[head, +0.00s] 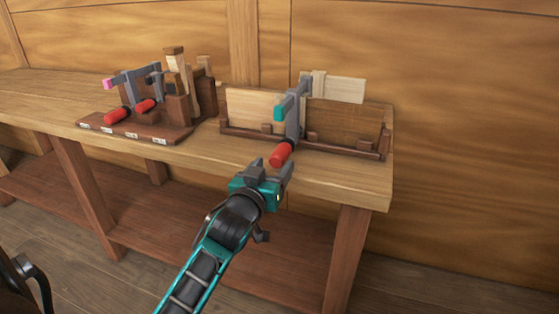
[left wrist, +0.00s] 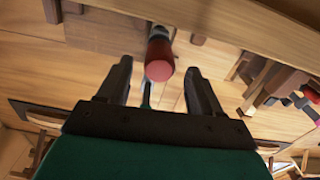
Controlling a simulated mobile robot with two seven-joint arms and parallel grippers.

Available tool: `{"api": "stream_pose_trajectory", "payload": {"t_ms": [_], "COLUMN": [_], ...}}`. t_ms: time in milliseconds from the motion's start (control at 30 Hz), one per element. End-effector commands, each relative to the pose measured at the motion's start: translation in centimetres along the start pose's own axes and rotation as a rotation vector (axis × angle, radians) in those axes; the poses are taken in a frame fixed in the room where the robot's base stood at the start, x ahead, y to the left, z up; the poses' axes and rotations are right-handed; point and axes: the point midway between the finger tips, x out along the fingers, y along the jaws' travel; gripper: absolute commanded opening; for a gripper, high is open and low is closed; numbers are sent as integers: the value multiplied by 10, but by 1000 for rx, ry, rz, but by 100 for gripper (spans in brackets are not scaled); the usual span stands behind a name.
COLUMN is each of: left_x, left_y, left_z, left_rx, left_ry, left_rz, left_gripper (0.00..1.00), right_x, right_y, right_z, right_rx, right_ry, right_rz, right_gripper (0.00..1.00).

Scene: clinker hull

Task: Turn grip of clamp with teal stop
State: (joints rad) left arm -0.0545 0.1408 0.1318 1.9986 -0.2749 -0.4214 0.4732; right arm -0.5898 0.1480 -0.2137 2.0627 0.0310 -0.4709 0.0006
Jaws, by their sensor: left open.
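The clamp with the teal stop (head: 279,114) has a grey bar (head: 294,108) and a red grip (head: 281,155) that points towards me. It sits on the planks in the wooden rack on the bench. My left gripper (head: 270,172) is open just in front of the red grip. In the left wrist view the round end of the red grip (left wrist: 159,66) lies ahead, between the two open fingers (left wrist: 158,85) as seen from there. The fingers do not visibly press on it. My right gripper is not in view.
The rack (head: 350,150) with upright boards stands at the bench's right end. To the left, a brown base (head: 138,132) holds more clamps with red grips (head: 117,116), one with a pink stop (head: 109,84), and wooden blocks. The bench top (head: 215,150) between them is clear.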

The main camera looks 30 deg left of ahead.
Motion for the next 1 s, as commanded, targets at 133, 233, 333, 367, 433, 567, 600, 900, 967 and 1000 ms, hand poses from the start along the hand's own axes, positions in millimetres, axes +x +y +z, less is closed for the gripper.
{"api": "stream_pose_trajectory", "payload": {"t_ms": [133, 233, 333, 367, 433, 567, 600, 900, 967, 1000], "left_x": [25, 36, 43, 44, 46, 47, 47, 46, 46, 46], "left_y": [0, 0, 0, 0, 0, 0, 0, 0, 0, 0], "left_z": [0, 1, 1, 1, 1, 0, 0, 1, 1, 1], "left_rx": [1, 0, 0, 1, 0, 0, 0, 0, 0, 0], "left_ry": [1, 0, -1, -1, -1, -1, -1, -1, -1, -1], "left_rz": [0, 1, 1, 1, 1, 1, 1, 1, 1, 1], "left_gripper": [65, 65, 65, 65, 65, 65, 65, 46, 40, 36], "right_x": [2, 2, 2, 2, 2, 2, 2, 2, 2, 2], "right_y": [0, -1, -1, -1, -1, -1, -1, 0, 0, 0], "right_z": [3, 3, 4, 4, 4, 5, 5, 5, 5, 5], "right_rx": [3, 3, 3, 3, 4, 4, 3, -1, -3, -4], "right_ry": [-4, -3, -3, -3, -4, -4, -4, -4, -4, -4], "right_rz": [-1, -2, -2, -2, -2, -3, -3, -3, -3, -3], "right_gripper": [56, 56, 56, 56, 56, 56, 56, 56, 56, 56]}}
